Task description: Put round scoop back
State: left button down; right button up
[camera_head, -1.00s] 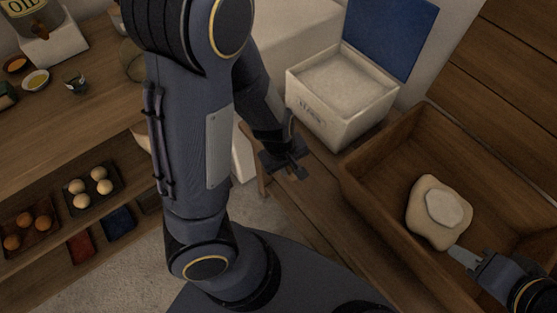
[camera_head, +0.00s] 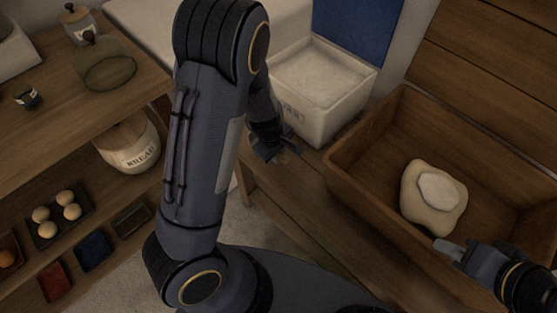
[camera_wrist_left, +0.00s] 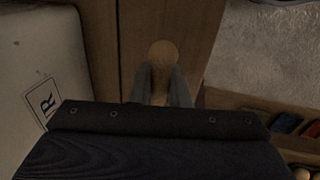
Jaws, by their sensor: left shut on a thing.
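My left gripper (camera_head: 283,155) is beside the white flour bin (camera_head: 345,108), low in front of it and over the wooden bench. In the left wrist view, the left gripper (camera_wrist_left: 165,85) is shut on a tan, round-ended wooden piece (camera_wrist_left: 163,54), which I take to be the round scoop. The rest of the scoop is hidden by the gripper. The bin is open and full of white flour (camera_head: 318,72), with its blue lid (camera_head: 355,35) raised. My right gripper (camera_head: 462,255) is by the trough's near edge with a pale flat piece at its tip; its jaws are unclear.
A wooden trough (camera_head: 365,165) holds pale dough (camera_head: 425,215) with a lighter patch on top. Bare floor lies between shelves and bench.

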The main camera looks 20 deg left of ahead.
aim_at(280, 164)
pick_arm(q)
jog(key=shift+w+f, duration=0.2)
jog(key=shift+f, duration=0.1)
jog(key=shift+b+x, duration=0.6)
jog(key=shift+x, duration=1.1)
jog(key=shift+s+a, duration=0.1)
jog(key=shift+a, duration=0.05)
jog(key=shift+f, duration=0.2)
jog(key=c, duration=1.4)
grip_release()
jog(key=shift+r, duration=0.1)
